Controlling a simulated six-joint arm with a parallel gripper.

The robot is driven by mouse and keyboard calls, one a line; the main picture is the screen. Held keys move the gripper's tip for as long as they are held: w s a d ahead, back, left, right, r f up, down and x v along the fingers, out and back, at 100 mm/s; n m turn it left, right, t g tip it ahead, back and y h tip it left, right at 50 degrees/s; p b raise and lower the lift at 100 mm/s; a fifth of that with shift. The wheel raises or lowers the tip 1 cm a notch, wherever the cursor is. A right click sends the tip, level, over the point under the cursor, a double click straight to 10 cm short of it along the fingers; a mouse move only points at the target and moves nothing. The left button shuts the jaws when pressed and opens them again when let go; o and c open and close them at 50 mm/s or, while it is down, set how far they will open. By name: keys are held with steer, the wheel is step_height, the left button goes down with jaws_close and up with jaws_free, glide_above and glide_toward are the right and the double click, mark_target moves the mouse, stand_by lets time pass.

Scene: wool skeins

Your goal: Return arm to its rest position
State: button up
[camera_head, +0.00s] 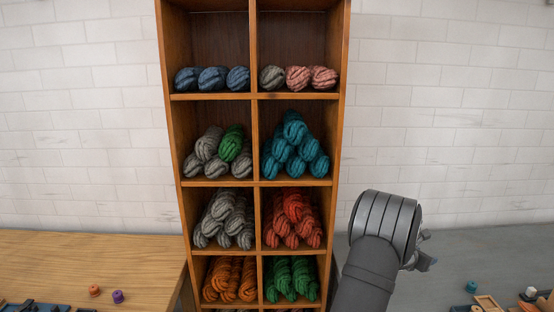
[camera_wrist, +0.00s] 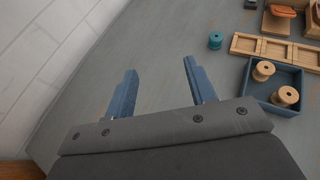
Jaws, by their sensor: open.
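My gripper (camera_wrist: 158,90) is open and empty in the wrist view, its two blue fingers spread over a bare part of the grey table (camera_wrist: 100,130). In the head view my gripper (camera_head: 426,250) is at the right of the wooden shelf (camera_head: 254,140), partly hidden behind my own wrist, and apart from the shelf. The shelf's compartments hold wool skeins: blue (camera_head: 212,78), pink (camera_head: 298,77), teal (camera_head: 294,145), grey (camera_head: 222,222), red (camera_head: 292,220), orange (camera_head: 229,279) and green (camera_head: 291,279). One green skein (camera_head: 231,142) lies among grey ones.
A blue tray (camera_wrist: 262,98) with wooden spools, a wooden divided tray (camera_wrist: 272,49) and a teal spool (camera_wrist: 215,40) are on the grey table. A wooden table (camera_head: 90,262) at left bears an orange spool (camera_head: 95,290) and a purple spool (camera_head: 118,296). A white brick wall (camera_head: 440,100) stands behind.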

steer(key=w+a+r+n+t+y, duration=0.1)
steer(key=w+a+n+t, duration=0.1)
steer(key=a, duration=1.7)
steer(key=shift+w+r+n+y, duration=0.15)
steer(key=shift+w+n+y, duration=0.25)
steer(key=shift+w, duration=0.5)
steer(key=shift+a, duration=0.1)
